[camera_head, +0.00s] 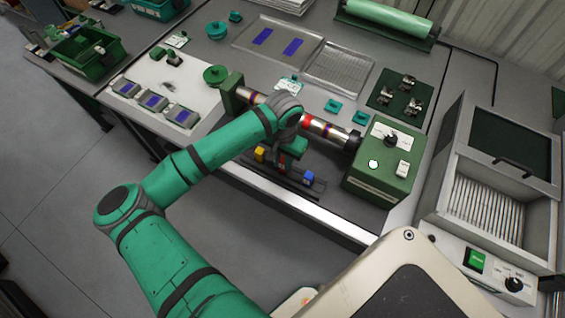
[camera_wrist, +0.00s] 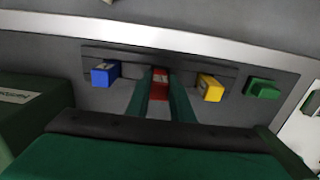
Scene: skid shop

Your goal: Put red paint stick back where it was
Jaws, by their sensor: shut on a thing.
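The red paint stick (camera_wrist: 160,84) is between the two fingers of my gripper (camera_wrist: 161,98) in the wrist view, and the gripper is shut on it. It lines up between the blue stick (camera_wrist: 105,73) and the yellow stick (camera_wrist: 210,87) at the dark rack (camera_wrist: 135,58). I cannot tell if it rests in the rack or hangs just above it. A green stick (camera_wrist: 262,88) is right of the yellow one. In the head view my gripper (camera_head: 283,160) is low over the rack (camera_head: 271,177), between yellow (camera_head: 260,154) and blue (camera_head: 308,178); my arm hides the green stick.
Behind the rack, a horizontal shaft with coloured bands (camera_head: 327,129) runs into a green control box (camera_head: 383,165). A white panel with small trays (camera_head: 205,98) lies left, and a grey cabinet (camera_head: 490,190) stands right. The bench's front edge (camera_head: 300,210) is close.

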